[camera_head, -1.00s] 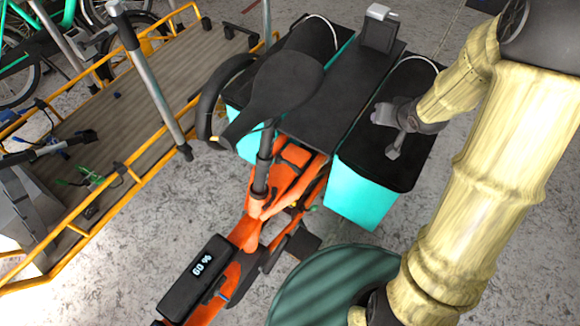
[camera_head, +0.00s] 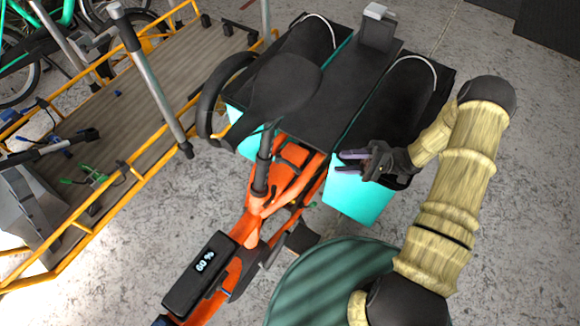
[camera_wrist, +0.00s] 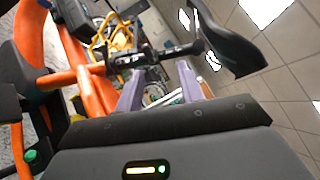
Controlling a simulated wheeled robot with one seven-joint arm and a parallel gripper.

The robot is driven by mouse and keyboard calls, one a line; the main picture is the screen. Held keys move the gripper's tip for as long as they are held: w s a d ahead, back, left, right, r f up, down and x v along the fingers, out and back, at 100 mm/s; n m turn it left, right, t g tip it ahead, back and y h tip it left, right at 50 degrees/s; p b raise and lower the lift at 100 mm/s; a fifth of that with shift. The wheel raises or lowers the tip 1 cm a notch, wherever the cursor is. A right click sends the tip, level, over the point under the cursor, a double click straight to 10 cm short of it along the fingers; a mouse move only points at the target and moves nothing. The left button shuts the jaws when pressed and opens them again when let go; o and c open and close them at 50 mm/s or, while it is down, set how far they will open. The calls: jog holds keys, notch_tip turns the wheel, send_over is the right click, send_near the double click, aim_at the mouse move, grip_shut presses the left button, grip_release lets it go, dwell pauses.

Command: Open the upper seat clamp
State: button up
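The dark seat post (camera_head: 261,172) stands between the orange frame (camera_head: 283,195) and the black saddle (camera_head: 277,86). A thicker dark collar (camera_head: 265,144) on the post's upper part looks like the upper seat clamp; its lever is too small to make out. In the wrist view the post lies sideways, with this collar (camera_wrist: 125,60) beyond my fingertips and the saddle (camera_wrist: 232,42) at the right. My gripper (camera_head: 345,162) is right of the post, over the teal box's near edge, fingers pointing left. Its two purple-grey fingers (camera_wrist: 160,88) are apart and empty. A gap separates them from the post.
Teal boxes with black tops (camera_head: 352,190) flank the rear rack (camera_head: 335,105) close to my gripper. A black ring-shaped part (camera_head: 205,105) is left of the saddle. A yellow-railed wooden platform (camera_head: 130,110) is at the left. Grey floor is open at the right.

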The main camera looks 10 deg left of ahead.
aim_at(299, 170)
jog(key=shift+a, duration=0.1)
jog(key=f+x, duration=0.1)
jog(key=x, duration=0.3)
jog(key=f+x, duration=0.1)
jog(key=x, duration=0.8)
jog(key=shift+s+a+f+b, duration=0.2)
jog(key=shift+a+f+b, duration=0.15)
jog(key=shift+a, duration=0.2)
jog(key=shift+s+a+r, duration=0.15)
jog(key=shift+s+a, duration=0.05)
jog(key=shift+a, duration=0.25)
grip_shut()
